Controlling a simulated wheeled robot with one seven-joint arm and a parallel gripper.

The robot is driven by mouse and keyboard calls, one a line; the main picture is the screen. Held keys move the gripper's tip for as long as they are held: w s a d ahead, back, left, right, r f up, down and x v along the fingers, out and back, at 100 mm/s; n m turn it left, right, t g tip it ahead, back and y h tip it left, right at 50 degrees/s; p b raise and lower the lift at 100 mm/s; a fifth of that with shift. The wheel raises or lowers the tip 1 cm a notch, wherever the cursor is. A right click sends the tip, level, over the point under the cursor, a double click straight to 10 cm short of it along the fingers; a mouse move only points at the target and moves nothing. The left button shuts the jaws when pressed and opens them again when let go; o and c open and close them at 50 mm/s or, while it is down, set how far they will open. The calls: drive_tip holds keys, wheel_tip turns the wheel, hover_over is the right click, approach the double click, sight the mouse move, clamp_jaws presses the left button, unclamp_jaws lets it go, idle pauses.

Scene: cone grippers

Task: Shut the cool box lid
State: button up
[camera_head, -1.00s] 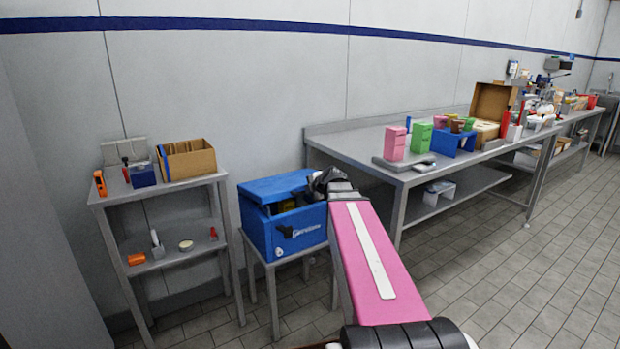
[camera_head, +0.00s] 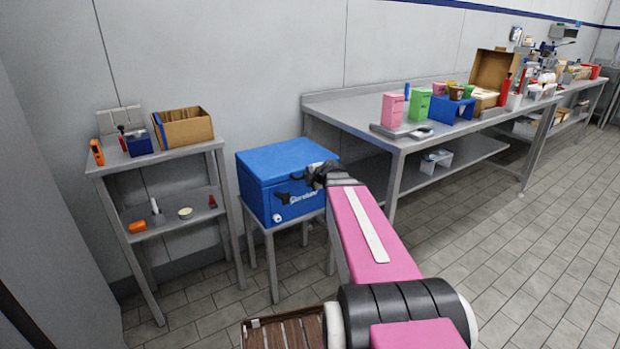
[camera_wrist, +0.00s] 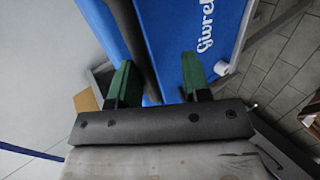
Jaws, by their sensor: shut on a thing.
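The blue cool box (camera_head: 256,198) stands on a small grey stand, and its blue lid (camera_head: 283,158) lies down over the top with no clear gap in the head view. My gripper (camera_head: 316,176) is at the lid's front right edge. The lid (camera_wrist: 100,22) shows left of a dark strip, and the lettered front of the cool box (camera_wrist: 224,28) shows right. The exact contact is partly hidden.
A grey shelf (camera_head: 160,159) with a cardboard box (camera_head: 184,130) stands to the left. A long metal table (camera_head: 345,110) with several coloured items stands to the right. The wall is close behind the cool box. The tiled floor (camera_head: 500,240) at right is clear.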

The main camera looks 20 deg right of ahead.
drive_tip(key=shift+s+f, duration=0.15)
drive_tip(key=shift+f, duration=0.25)
drive_tip(key=o, duration=0.7)
drive_tip(key=shift+f, duration=0.1)
drive_tip(key=shift+o, duration=0.2)
drive_tip(key=v, duration=1.1)
drive_tip(key=shift+w+r, duration=0.2)
drive_tip(key=shift+r, duration=0.05)
drive_tip(key=shift+a, duration=0.1)
